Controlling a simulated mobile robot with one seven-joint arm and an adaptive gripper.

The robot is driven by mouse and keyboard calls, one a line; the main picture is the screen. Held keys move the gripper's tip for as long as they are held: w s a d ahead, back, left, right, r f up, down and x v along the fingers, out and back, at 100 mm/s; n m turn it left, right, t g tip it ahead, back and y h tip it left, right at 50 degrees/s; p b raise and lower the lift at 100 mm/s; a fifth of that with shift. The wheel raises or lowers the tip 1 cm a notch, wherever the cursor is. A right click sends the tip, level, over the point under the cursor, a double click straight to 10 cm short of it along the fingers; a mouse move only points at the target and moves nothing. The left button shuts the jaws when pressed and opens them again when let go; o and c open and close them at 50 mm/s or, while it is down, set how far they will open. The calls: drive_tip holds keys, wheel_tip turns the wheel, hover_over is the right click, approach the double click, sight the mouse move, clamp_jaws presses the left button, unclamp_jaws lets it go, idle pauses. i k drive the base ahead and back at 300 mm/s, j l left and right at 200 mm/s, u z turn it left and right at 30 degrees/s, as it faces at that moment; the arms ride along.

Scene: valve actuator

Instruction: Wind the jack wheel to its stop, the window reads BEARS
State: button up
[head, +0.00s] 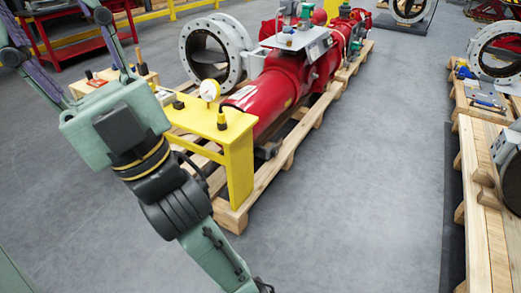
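A long red valve actuator (280,92) lies on a wooden pallet (290,150). A yellow stand (238,160) is at its near end. It carries a round white-faced gauge (209,90) and small dark fittings. I cannot make out the jack wheel or a window reading BEARS; my arm covers part of the near left side. My green and dark arm crosses the left and lower middle of the head view. My gripper cannot be made out in it.
A large grey flanged ring (210,52) stands behind the actuator. A pallet at the right (490,215) holds grey equipment, and tools (487,98) lie behind it. A red cart (75,35) is at the back left. The grey floor (380,180) between the pallets is clear.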

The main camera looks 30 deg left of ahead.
sight(275, 151)
drive_tip(key=i+j+u, duration=0.2)
drive_tip(key=i, duration=0.6)
drive_tip(key=i+l+u, duration=0.25)
drive_tip(key=i, duration=0.5)
drive_tip(key=i+l+u, duration=0.2)
drive_tip(key=i, duration=0.6)
drive_tip(key=j, duration=0.1)
